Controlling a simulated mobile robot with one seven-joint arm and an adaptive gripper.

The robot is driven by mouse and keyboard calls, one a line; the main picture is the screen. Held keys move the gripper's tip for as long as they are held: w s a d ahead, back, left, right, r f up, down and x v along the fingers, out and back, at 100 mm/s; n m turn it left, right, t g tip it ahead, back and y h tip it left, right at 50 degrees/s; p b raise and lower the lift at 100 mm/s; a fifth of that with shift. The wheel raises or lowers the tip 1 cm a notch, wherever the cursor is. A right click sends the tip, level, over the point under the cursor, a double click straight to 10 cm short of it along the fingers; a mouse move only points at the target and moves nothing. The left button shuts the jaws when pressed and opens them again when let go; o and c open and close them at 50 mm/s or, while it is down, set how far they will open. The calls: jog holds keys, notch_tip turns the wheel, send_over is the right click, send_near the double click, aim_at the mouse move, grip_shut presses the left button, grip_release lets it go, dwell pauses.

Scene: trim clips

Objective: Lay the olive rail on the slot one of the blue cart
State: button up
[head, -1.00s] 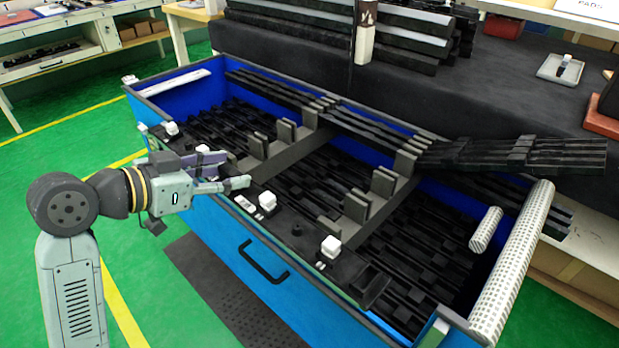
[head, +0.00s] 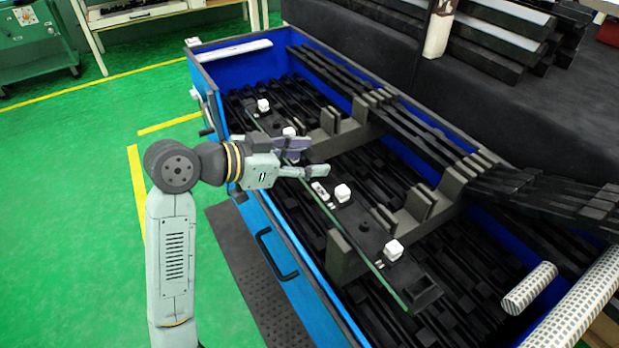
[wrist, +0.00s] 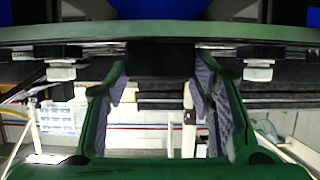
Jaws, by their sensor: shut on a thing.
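The olive rail (head: 365,232) is a long dark bar with a green edge, white blocks and a small white label on it. My gripper (head: 312,158) is shut on it near its middle. The rail is above the front part of the blue cart (head: 270,208), slanting slightly across it. In the wrist view the rail's green edge (wrist: 160,32) spans the top, with the fingers of my gripper (wrist: 160,85) below it. Grey upright brackets (head: 418,205) stand on the cart's cross dividers. Which is slot one I cannot tell; the rail hides some brackets.
Black rails fill the cart's bays, and a bundle of black bars (head: 545,195) rests across its far right side. White perforated rolls (head: 530,288) lie at the right end. A dark bench (head: 500,110) stands behind. Green floor is clear at left.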

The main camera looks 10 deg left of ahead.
aim_at(306, 179)
jog(key=shift+f, duration=2.45)
jog(key=shift+f+b, duration=0.3)
jog(key=shift+b, duration=0.1)
jog(key=o, duration=1.4)
jog(key=shift+r, duration=0.1)
jog(key=shift+r+p, duration=0.2)
jog(key=shift+p, duration=0.1)
jog(key=b+v, duration=0.1)
jog(key=v, duration=1.1)
